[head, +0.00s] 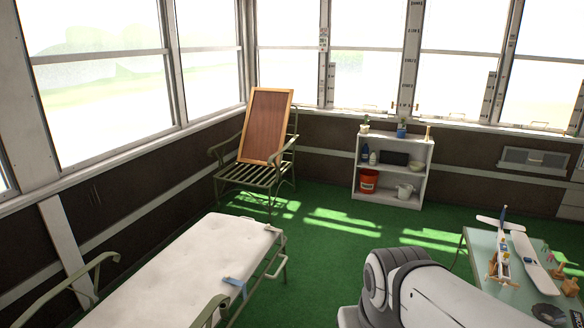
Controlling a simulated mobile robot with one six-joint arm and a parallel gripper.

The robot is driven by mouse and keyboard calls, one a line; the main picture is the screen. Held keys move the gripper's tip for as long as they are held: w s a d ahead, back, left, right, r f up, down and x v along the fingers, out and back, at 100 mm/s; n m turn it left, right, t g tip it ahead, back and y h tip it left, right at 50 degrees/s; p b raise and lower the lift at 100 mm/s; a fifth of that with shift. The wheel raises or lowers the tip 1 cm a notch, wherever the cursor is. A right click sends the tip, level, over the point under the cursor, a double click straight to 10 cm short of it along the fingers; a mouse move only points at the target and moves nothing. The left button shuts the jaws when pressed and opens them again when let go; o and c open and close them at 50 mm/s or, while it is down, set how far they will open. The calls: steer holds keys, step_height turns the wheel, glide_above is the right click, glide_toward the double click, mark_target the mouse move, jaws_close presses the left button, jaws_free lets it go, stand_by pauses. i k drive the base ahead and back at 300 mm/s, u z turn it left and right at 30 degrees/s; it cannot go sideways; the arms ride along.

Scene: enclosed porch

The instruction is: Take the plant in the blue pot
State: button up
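A small blue pot (402,134) with a little green plant stands on top of the white shelf unit (392,198) by the far windows. The plant is small and its leaves are hard to make out against the bright window. A second small plant in a pale pot (364,129) stands at the left end of the same top. My gripper is out of view. Only a white and grey part of my arm shows at the bottom, far from the shelf.
A cushioned lounger (190,262) fills the lower left. A metal chair (254,177) holding a framed brown board (266,126) stands left of the shelf. A glass table (478,262) with model aircraft parts is at right. Green floor (330,232) lies open before the shelf.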

mark_target(400, 134)
steer(key=z, duration=0.25)
steer(key=i, duration=1.65)
steer(key=z, duration=0.45)
steer(key=i, duration=1.55)
steer(key=z, duration=0.25)
steer(key=i, duration=4.2)
steer(key=u, duration=0.15)
